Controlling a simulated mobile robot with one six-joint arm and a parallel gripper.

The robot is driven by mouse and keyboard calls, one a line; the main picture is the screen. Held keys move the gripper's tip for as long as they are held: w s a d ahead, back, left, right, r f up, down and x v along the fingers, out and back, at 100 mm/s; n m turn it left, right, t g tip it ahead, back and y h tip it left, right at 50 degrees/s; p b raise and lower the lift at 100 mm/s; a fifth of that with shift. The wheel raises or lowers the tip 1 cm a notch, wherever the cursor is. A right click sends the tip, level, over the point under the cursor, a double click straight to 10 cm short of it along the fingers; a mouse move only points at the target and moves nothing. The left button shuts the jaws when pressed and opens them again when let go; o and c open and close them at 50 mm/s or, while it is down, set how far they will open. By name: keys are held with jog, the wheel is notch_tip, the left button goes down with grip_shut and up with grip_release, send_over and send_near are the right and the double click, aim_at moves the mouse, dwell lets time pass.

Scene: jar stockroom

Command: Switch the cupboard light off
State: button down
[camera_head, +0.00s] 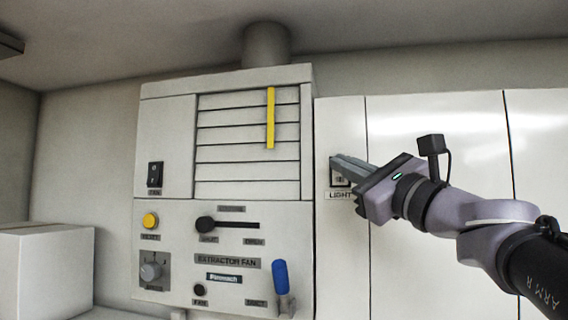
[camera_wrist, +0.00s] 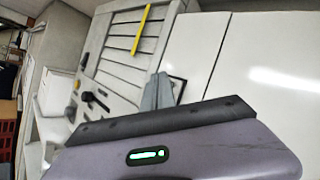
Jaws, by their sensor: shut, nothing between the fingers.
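The cupboard light switch (camera_head: 337,180) is on the white cupboard panel just above a label reading LIGHT (camera_head: 340,196). My gripper (camera_head: 336,160) is shut and empty, with its fingertips at the switch, covering its upper part. I cannot tell whether the fingertips touch it or which way the rocker is set. In the wrist view the fingers (camera_wrist: 157,92) point at the cupboard panel, and a dark edge of the switch plate (camera_wrist: 178,86) shows beside them.
Left of the cupboard is the extractor fan unit (camera_head: 180,215) with a black rocker switch (camera_head: 155,174), yellow button (camera_head: 150,220), slider knob (camera_head: 205,224), dial (camera_head: 151,271) and blue-handled lever (camera_head: 280,278). A yellow strip (camera_head: 270,118) hangs on its louvres. A white box (camera_head: 45,270) stands lower left.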

jog(key=shift+w+d, duration=0.15)
jog(key=shift+w, duration=0.3)
jog(key=shift+w+d+r, duration=0.1)
jog(key=shift+w, duration=0.25)
dwell(0.7)
jog(key=shift+s, duration=0.1)
jog(key=shift+s+a, duration=0.25)
jog(key=shift+s, duration=0.5)
jog(key=shift+s+a+f+b, duration=0.2)
jog(key=shift+s+b, duration=0.25)
jog(key=shift+s, duration=0.35)
jog(key=shift+s+a+f+b, duration=0.1)
jog(key=shift+s+a+b, duration=0.25)
jog(key=shift+s, duration=0.4)
jog(key=shift+s+a+f+b, duration=0.2)
jog(key=shift+s+b, duration=0.3)
jog(key=shift+s, duration=0.3)
jog(key=shift+w, duration=0.1)
